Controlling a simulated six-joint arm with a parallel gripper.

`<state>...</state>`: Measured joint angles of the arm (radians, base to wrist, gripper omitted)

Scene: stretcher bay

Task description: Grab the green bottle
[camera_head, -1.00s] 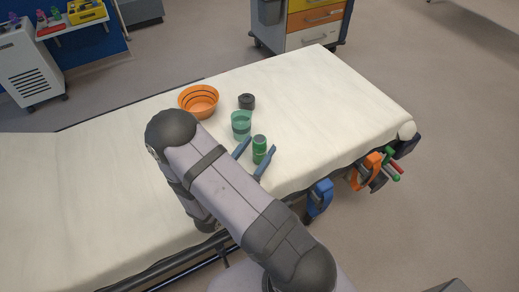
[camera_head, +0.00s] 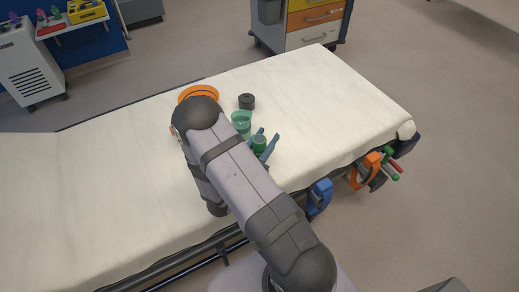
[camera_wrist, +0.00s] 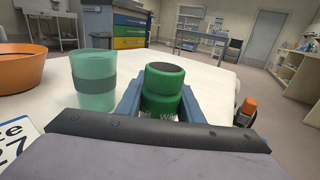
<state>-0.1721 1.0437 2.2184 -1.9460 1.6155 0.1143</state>
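The green bottle (camera_head: 260,141) stands upright on the white stretcher sheet. In the wrist view the bottle (camera_wrist: 162,88) has a dark top and white lettering low on its side. My gripper (camera_head: 268,136) has one blue finger on each side of it. In the wrist view the fingers (camera_wrist: 162,100) lie close against its sides, with no clear gap. The bottle's lower part is partly hidden by my gripper.
A translucent green cup (camera_wrist: 94,82) stands just left of the bottle. An orange bowl (camera_head: 199,92) and a dark round item (camera_head: 247,101) are farther back on the stretcher (camera_head: 340,100). The sheet to the right is clear.

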